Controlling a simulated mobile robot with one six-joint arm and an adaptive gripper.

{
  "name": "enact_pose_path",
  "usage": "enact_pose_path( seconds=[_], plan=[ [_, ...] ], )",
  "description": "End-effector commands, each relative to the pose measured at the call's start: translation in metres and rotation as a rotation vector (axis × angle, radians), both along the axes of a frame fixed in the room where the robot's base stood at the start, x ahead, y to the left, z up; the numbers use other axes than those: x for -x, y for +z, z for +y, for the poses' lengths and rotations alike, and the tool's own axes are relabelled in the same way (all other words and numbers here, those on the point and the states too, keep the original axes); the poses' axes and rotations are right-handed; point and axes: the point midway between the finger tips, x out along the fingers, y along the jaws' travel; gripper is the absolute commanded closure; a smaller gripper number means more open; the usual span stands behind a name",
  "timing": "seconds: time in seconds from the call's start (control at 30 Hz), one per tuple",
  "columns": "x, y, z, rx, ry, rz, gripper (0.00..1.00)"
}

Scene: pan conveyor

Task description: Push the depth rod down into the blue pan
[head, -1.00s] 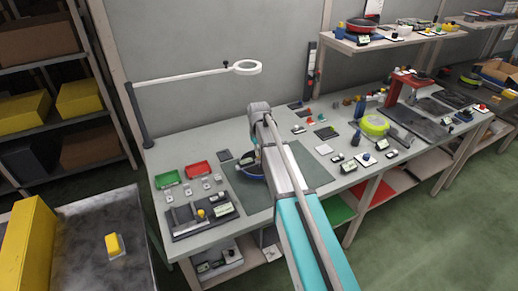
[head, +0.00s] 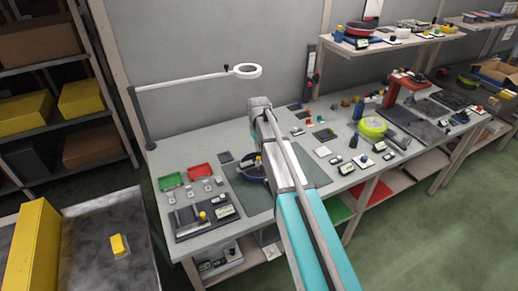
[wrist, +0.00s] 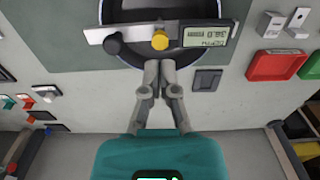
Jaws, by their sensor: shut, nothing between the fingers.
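The blue pan (head: 245,172) sits on the dark mat on the bench, partly hidden by my arm. In the wrist view, the pan (wrist: 114,12) fills the top middle, its dark inside facing up. A depth gauge lies across its near side: a pale metal beam (wrist: 187,36) with a digital display (wrist: 206,36), a black knob (wrist: 113,43) and a yellow knob (wrist: 160,40). The depth rod below the beam is hidden from this view. My gripper (wrist: 160,65) is shut and empty, its fingertips just below the yellow knob in the picture; I cannot tell whether they touch.
Red (head: 200,171) and green (head: 170,181) trays stand left of the mat (head: 250,195). A dark tool board (head: 195,229) lies at the front left. A magnifier lamp (head: 246,71) reaches over the bench. A yellow-green pan (head: 372,127) and small tools are to the right.

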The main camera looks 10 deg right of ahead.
Motion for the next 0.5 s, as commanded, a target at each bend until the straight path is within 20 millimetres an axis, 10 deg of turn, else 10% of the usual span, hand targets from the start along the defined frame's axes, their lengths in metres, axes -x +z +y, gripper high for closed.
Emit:
enact_pose_path(
  seconds=[0.5],
  plan=[
    [0.0,0.032,0.0,0.0,0.0,0.0,1.0]
  ],
)
